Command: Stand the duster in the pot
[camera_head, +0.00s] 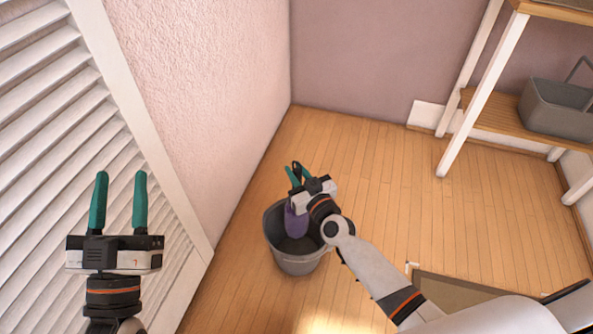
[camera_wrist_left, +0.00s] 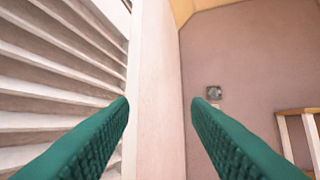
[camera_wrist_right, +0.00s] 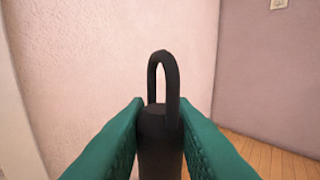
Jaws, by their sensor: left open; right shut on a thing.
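The pot (camera_head: 297,262) is a dark grey bucket on the wooden floor near the pink wall. The duster shows as a purple head (camera_head: 296,222) hanging within the pot's rim in the head view. Its black handle (camera_wrist_right: 160,138) with a hanging loop is between my right fingers in the right wrist view. My right gripper (camera_head: 299,174) is shut on the handle above the pot. The gripper hides part of the duster, and I cannot tell whether the head touches the pot's bottom. My left gripper (camera_head: 119,203) is open and empty at the left, in front of the white louvres.
White louvred panels (camera_head: 60,130) and the pink wall (camera_head: 210,80) bound the left side. A wooden shelf (camera_head: 500,118) with a grey basket (camera_head: 556,110) stands at the back right. A mat (camera_head: 465,290) lies at the lower right. The floor between is clear.

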